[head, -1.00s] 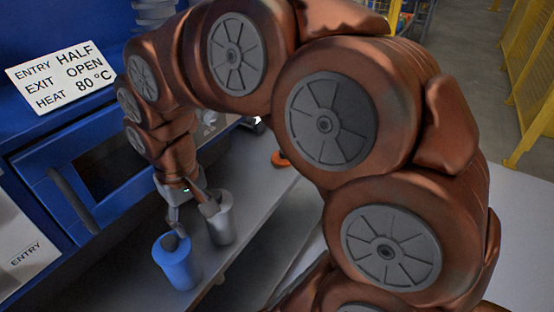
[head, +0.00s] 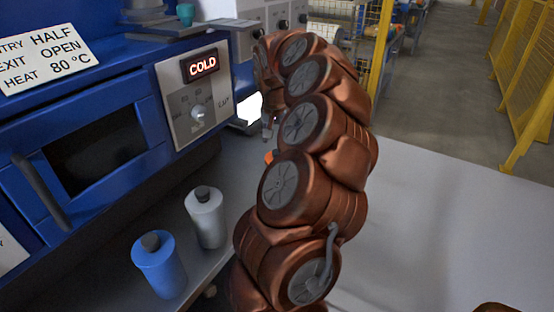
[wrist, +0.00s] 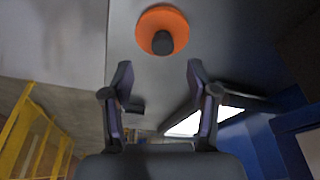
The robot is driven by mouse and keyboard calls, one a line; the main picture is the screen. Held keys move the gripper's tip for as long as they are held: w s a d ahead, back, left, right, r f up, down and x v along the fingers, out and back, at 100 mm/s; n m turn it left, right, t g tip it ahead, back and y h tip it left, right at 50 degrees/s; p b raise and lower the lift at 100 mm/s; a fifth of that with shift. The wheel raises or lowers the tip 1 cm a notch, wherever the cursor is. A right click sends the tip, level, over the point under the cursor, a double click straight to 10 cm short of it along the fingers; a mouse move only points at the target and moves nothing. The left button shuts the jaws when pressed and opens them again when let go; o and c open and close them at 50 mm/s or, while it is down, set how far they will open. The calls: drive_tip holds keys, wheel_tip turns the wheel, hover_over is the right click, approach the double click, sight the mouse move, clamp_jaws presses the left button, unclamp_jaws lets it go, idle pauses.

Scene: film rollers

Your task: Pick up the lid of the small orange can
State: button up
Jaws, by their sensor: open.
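The small orange can shows from above in the wrist view, with an orange rim (wrist: 178,21) and a dark round knob (wrist: 162,43) of its lid in the middle. In the head view only a sliver of the orange can (head: 268,157) shows beside my arm. My gripper (wrist: 160,78) is open and empty, its two fingers spread below the can in the wrist picture, apart from it. In the head view the gripper (head: 267,132) points down just above the orange can, partly hidden by my arm.
A blue can (head: 160,272) and a grey can (head: 207,220), each with a dark knob on top, stand on the bench near the blue oven (head: 100,157). The oven's panel (head: 203,67) reads COLD. Pale bench surface (head: 420,215) lies clear to the right.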

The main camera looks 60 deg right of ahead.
sight(276, 152)
drive_tip(key=shift+w+p+x, duration=0.1)
drive_tip(key=shift+p+x, duration=0.25)
drive_tip(key=shift+x, duration=1.45)
drive_tip(key=shift+w+p+x, duration=0.15)
drive_tip(key=shift+p+x, duration=0.15)
drive_tip(key=shift+x, duration=1.5)
drive_tip(key=shift+a, duration=0.1)
clamp_jaws()
